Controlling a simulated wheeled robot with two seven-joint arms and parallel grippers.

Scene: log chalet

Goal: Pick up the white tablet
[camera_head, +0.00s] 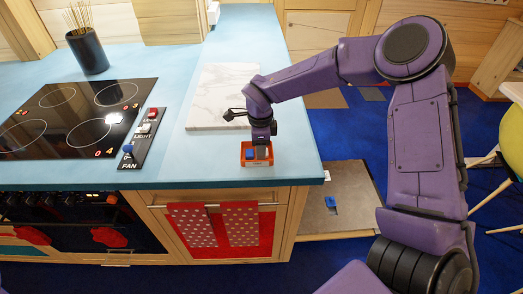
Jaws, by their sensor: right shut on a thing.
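A small orange tray (247,162) stands near the front edge of the blue counter. A small blue block (250,155) lies in its left part. My right gripper (261,153) points down into the right part of the tray. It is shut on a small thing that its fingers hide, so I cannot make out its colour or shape. I see no white tablet in the open. My left gripper is not in view.
A pale marble board (222,92) lies just behind the tray. A black cooktop (75,118) and a switch panel (141,138) are to the left. Red dotted towels (240,224) hang below. An open door flap (338,196) with a blue item is low at the right.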

